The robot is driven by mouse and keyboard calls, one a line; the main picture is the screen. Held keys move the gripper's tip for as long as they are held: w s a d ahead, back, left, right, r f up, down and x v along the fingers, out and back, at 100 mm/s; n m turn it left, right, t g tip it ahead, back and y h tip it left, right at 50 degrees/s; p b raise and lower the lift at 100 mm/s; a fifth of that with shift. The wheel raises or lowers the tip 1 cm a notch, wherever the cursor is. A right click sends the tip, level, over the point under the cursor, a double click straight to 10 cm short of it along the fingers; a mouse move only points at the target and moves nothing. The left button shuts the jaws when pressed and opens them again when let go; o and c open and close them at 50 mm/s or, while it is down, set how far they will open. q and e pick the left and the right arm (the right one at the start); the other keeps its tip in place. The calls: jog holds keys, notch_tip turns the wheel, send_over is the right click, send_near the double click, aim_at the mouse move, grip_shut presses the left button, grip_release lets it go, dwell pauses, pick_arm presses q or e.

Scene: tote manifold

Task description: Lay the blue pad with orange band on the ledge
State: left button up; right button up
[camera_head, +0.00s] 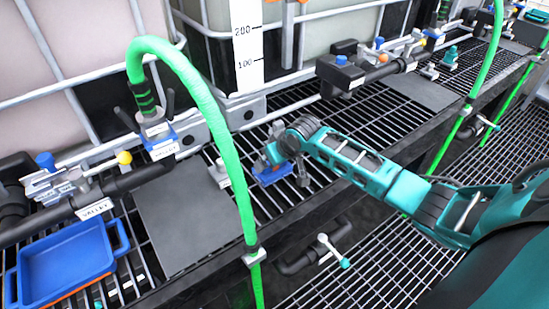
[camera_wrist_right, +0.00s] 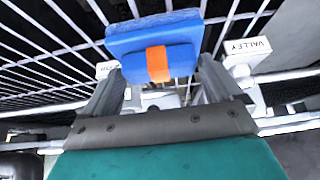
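The blue pad with orange band (camera_wrist_right: 125,44) lies at the fingertips of my right gripper (camera_wrist_right: 163,85) in the right wrist view. Its orange band faces the camera. In the head view the pad (camera_head: 268,174) is low over the grating, partly hidden by my right gripper (camera_head: 284,158). The fingers are spread about as wide as the pad; I cannot tell whether they press on it. Flat dark grey plates lie on the grating, one (camera_head: 185,225) left of the pad and one (camera_head: 420,92) farther right; I cannot tell which surface is the ledge. My left gripper is out of view.
A blue tray (camera_head: 66,264) stands at the lower left. A green hose (camera_head: 205,100) arches up from the ledge front between tray and gripper. Dark pipes with valves and labels run along the back, below the white totes.

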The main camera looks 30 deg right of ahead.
jog(key=shift+o, duration=0.5)
jog(key=shift+r, duration=0.15)
jog(key=p+v, duration=0.1)
jog(key=v, duration=1.1)
jog(key=s+a+f+n+g, duration=0.2)
jog(key=s+a+f, duration=0.4)
jog(key=s+a, duration=0.45)
jog(key=s+m+g, duration=0.1)
jog(key=s, duration=1.3)
jog(key=w+a+f+t+y, duration=0.1)
jog(key=w+a+f+t, duration=0.2)
jog(key=w+f+t, duration=0.4)
jog(key=shift+w+f+n, duration=0.3)
jog(key=shift+w+f, duration=0.1)
jog(key=shift+f, duration=0.3)
